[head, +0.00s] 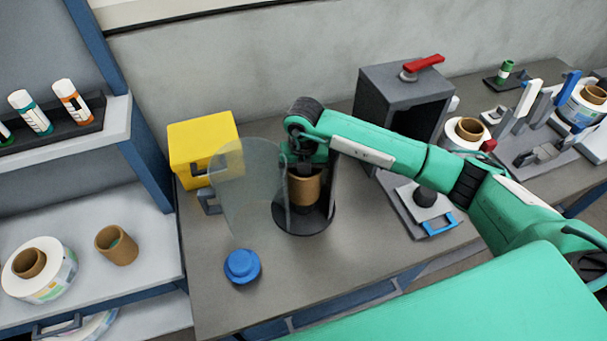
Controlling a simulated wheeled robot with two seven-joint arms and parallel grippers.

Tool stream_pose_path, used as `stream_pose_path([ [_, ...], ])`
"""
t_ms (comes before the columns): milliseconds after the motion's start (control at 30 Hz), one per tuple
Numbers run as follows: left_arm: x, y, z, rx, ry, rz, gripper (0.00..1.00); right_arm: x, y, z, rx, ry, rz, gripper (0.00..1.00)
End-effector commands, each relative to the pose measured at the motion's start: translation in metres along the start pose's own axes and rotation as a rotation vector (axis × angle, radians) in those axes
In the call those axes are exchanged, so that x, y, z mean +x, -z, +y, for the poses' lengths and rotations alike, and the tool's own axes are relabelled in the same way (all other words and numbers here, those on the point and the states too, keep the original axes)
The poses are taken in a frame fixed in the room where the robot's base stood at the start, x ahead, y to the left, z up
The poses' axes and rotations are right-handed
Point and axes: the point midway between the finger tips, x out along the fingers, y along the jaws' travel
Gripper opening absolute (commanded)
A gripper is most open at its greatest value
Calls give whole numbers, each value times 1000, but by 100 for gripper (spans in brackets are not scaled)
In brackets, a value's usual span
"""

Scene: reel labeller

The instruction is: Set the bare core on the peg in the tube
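The bare core (306,191) is a short brown cardboard ring. It is upright inside the tube, over the dark round base (292,226), and its lower edge appears to be above that base. The tube's clear curved wall (238,195) stands out to the left, with the front open. My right gripper (303,165) reaches in from above. Its dark fingers are at the core's top rim and it appears shut on the core; the fingertips are partly hidden. The peg is mostly hidden under the core. My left gripper is not in view.
A yellow box (203,142) stands behind left, and a blue knob (242,266) lies at the front. A grey box with a red handle (405,98) is behind. A shelf at left holds a label reel (50,281) and another brown core (117,245).

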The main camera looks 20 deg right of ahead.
Motion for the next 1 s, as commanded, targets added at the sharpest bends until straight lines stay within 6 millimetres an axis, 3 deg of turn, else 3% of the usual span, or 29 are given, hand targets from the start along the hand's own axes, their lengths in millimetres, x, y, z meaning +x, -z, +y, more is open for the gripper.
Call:
stream_pose_path([
  [300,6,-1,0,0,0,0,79,7,0,0,0,0,0,58],
  [1000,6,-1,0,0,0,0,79,0,-3,1,0,0,0,58],
])
